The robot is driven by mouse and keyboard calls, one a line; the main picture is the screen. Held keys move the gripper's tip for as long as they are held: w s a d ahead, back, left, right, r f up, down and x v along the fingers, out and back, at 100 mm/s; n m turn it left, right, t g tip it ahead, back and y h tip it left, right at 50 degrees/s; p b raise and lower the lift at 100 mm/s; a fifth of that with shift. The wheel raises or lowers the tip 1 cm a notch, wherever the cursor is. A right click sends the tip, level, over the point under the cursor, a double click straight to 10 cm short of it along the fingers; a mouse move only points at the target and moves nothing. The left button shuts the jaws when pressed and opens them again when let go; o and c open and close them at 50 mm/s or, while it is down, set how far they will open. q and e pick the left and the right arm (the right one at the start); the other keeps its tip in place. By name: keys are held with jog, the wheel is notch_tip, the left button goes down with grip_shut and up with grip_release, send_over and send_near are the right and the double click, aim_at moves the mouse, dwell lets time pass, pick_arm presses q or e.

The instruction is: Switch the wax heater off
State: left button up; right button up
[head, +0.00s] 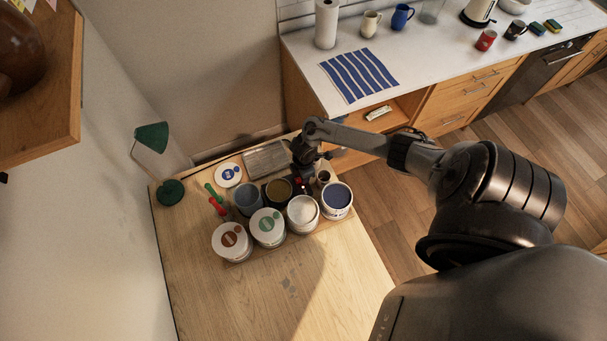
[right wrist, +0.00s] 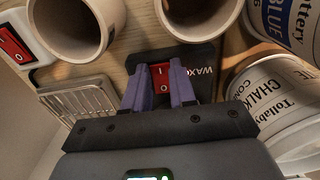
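The wax heater (right wrist: 205,58) is a black unit on the wooden table, with white "WAX" lettering partly in view in the right wrist view. Its red rocker switch (right wrist: 160,76) has white marks; I cannot tell which side is pressed. In the head view the switch (head: 300,183) is a small red spot beside the pot of olive wax (head: 279,189). My right gripper (right wrist: 158,73) has its two purple fingers apart, one on each side of the switch and very close to it. Nothing is held; contact is unclear. My left gripper is out of view.
Paint cans stand close by: a blue one (head: 337,196), a white one (head: 303,211) and several others. A white unit with another red switch (right wrist: 14,46), two hollow cups (right wrist: 78,28) and a metal grille (right wrist: 82,100) are near.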

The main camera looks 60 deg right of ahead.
grip_shut()
jog(key=shift+w+a+r+g+h+p, duration=0.15)
jog(key=shift+r+g+h+p, duration=0.1)
jog(key=shift+g+h+p, duration=0.25)
jog(key=shift+w+a+f+g+h+p, duration=0.1)
jog(key=shift+a+g+h+p, duration=0.05)
jog(key=shift+g+h+p, duration=0.4)
jog(key=o, duration=0.8)
grip_release()
